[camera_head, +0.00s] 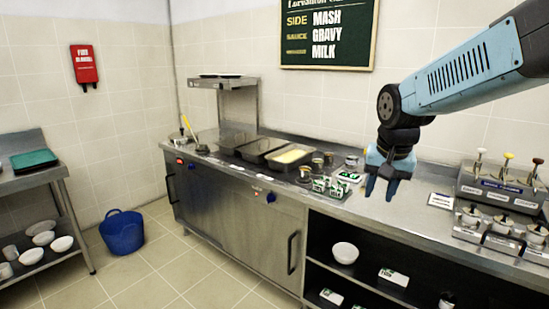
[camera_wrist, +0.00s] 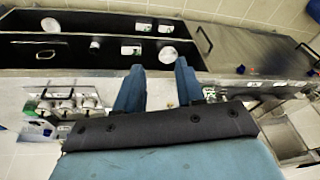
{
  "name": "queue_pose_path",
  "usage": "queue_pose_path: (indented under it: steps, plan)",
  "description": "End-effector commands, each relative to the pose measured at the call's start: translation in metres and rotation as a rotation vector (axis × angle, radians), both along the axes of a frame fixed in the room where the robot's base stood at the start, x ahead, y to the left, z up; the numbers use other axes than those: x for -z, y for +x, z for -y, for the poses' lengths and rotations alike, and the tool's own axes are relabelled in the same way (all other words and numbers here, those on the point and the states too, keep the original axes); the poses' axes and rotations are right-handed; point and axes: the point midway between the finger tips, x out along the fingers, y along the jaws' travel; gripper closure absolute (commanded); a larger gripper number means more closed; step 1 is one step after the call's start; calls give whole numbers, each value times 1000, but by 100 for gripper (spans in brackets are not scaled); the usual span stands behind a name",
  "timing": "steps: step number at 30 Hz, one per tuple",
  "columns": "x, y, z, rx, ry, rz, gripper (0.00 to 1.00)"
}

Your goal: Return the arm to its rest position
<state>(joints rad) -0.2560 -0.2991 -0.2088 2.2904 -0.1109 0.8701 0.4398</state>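My gripper (camera_head: 381,188) hangs from my blue arm over the right part of the steel counter (camera_head: 420,205), fingers pointing down. In the wrist view, the two blue fingers of my gripper (camera_wrist: 158,90) stand apart with nothing between them. It is open and empty, and appears clear of the counter top.
Green-and-white cartons (camera_head: 330,186) stand on the counter left of my gripper, near dark pans (camera_head: 264,149). A dispenser unit (camera_head: 500,185) with several pumps stands right. Open shelves below hold a white bowl (camera_head: 345,252). A blue bucket (camera_head: 122,232) stands on the floor.

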Motion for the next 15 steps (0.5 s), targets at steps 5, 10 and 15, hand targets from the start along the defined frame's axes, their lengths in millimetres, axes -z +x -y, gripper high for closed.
queue_pose_path:
  steps: [5, 10, 15]
  plan:
    - [-17, -42, 2, -86, -4, 62, 62]
    - [-27, -80, 1, -169, -29, 120, 62]
    - [-30, -115, -2, -244, -67, 170, 62]
